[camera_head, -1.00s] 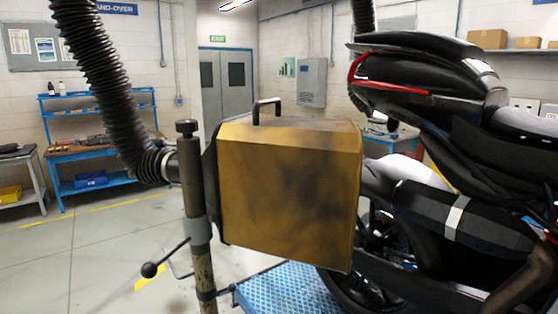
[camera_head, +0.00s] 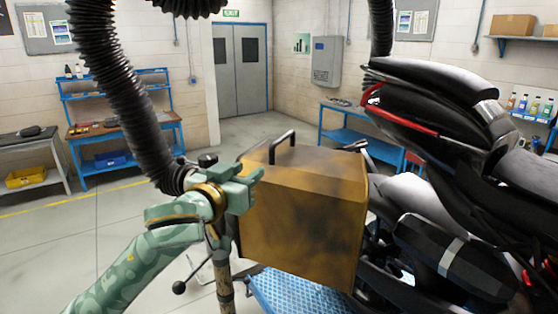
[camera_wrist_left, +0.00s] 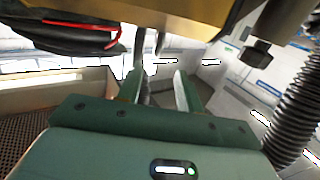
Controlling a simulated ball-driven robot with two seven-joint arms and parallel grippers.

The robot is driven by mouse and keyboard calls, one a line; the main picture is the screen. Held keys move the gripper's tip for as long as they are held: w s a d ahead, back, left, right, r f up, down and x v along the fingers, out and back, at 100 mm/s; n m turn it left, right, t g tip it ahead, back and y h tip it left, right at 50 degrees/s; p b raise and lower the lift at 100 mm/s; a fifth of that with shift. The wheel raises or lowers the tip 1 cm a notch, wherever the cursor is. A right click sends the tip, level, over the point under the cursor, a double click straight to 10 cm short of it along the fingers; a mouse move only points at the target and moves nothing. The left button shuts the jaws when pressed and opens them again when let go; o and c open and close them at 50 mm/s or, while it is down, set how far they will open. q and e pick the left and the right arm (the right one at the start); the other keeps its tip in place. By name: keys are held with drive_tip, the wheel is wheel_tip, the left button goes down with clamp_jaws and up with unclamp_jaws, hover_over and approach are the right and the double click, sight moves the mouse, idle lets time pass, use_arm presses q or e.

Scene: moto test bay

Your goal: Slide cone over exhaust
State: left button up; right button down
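The cone, a scuffed yellow-brown boxy hood (camera_head: 305,220) with a black handle (camera_head: 282,147) on top, is mounted on a post beside the motorcycle. The exhaust, a dark muffler with a pale band (camera_head: 440,255), is to its right; I see a gap between them in the picture. My green left gripper (camera_head: 256,175) is at the hood's upper left, near the post top. In the left wrist view, its two fingers (camera_wrist_left: 160,90) are apart, with the hood (camera_wrist_left: 195,14) above them. A dark curved part shows between them; I cannot tell if it touches. My right gripper is out of view.
A black ribbed hose (camera_head: 118,95) runs to the post behind my left gripper. The post has a ball-ended lever (camera_head: 180,287). A blue platform (camera_head: 290,292) lies below the hood. The motorcycle's tail (camera_head: 430,95) overhangs at right. Open floor lies left.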

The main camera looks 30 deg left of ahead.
sight(274, 144)
use_arm(q)
drive_tip(key=w+p, duration=0.1)
drive_tip(key=w, duration=0.4)
drive_tip(key=w+r+p, duration=0.1)
drive_tip(key=w, duration=0.4)
drive_tip(key=w+p, duration=0.1)
drive_tip(key=w, duration=0.4)
drive_tip(key=shift+a+r+p, duration=0.2)
drive_tip(key=shift+r+p, duration=0.1)
drive_tip(key=shift+p, duration=0.05)
drive_tip(key=shift+w+f, duration=0.15)
drive_tip(key=shift+w, duration=0.45)
drive_tip(key=shift+s, duration=0.1)
clamp_jaws()
